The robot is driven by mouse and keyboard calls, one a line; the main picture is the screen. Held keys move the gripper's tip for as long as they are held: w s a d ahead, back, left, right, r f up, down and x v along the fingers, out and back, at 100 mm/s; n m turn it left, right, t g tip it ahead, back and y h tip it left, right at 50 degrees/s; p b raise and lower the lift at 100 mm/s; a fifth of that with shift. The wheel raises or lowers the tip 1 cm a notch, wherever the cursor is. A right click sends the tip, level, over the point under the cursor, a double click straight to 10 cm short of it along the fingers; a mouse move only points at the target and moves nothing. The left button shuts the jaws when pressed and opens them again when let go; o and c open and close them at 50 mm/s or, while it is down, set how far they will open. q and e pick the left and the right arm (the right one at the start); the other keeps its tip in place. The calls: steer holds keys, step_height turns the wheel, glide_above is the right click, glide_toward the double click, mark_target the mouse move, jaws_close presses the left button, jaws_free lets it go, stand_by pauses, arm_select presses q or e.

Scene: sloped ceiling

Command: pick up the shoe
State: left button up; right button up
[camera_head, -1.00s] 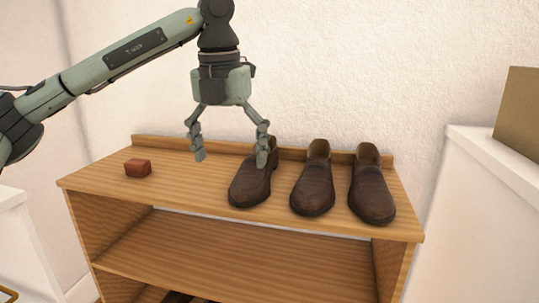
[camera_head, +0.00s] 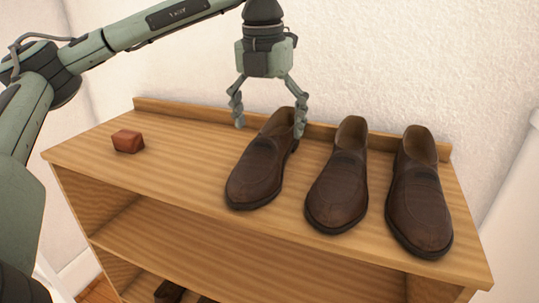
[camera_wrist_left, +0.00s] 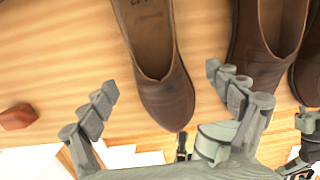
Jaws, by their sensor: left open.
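Three dark brown leather shoes stand in a row on the wooden shelf top, toes toward the front: a left shoe (camera_head: 256,172), a middle shoe (camera_head: 338,192) and a right shoe (camera_head: 418,205). My left gripper (camera_head: 269,128) is open and points down at the rear of the left shoe, its right finger overlapping the heel side in the head view. In the left wrist view the open fingers (camera_wrist_left: 162,81) appear on either side of the left shoe (camera_wrist_left: 165,98), with the middle shoe (camera_wrist_left: 263,65) to the right. Contact cannot be told.
A small reddish-brown block (camera_head: 128,141) lies on the shelf unit's top (camera_head: 185,160), left of the shoes. A low raised lip (camera_head: 190,110) runs along the back near the wall. Dark items (camera_head: 170,291) show partly on a lower level. Bare wood lies between block and shoes.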

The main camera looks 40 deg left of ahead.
arm_select(q)
steer(key=shift+w+a+f, duration=0.1)
steer(key=shift+f, duration=0.65)
steer(key=shift+w+a+f, duration=0.1)
steer(key=shift+f, duration=0.65)
steer(key=shift+c, duration=0.4)
steer(key=c, duration=1.5)
